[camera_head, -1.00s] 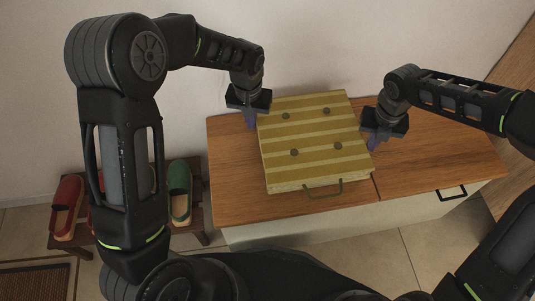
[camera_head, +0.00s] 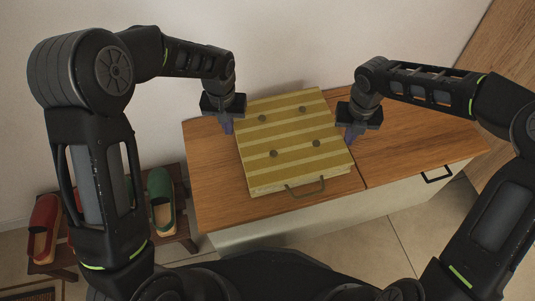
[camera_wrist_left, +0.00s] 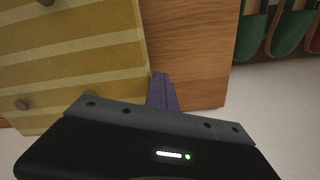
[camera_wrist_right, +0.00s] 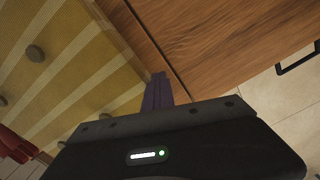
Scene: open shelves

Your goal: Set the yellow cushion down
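The yellow cushion (camera_head: 292,139), striped with several dark buttons, lies flat on the wooden cabinet top (camera_head: 213,180). It also shows in the left wrist view (camera_wrist_left: 75,60) and the right wrist view (camera_wrist_right: 60,75). My left gripper (camera_head: 228,127) is just outside the cushion's left edge, its purple fingers (camera_wrist_left: 162,92) together with nothing seen between them. My right gripper (camera_head: 350,137) is just outside the right edge, its fingers (camera_wrist_right: 158,92) also together. Both sets of fingertips are very close to the cushion's sides; contact is hard to tell. The cushion's underside is hidden.
A shoe rack with red shoes (camera_head: 43,230) and green shoes (camera_head: 161,200) stands left of the cabinet. The cabinet has front handles (camera_head: 437,174). Bare wood lies right of the cushion. A wall is close behind, and a wooden panel (camera_head: 500,60) stands at the right.

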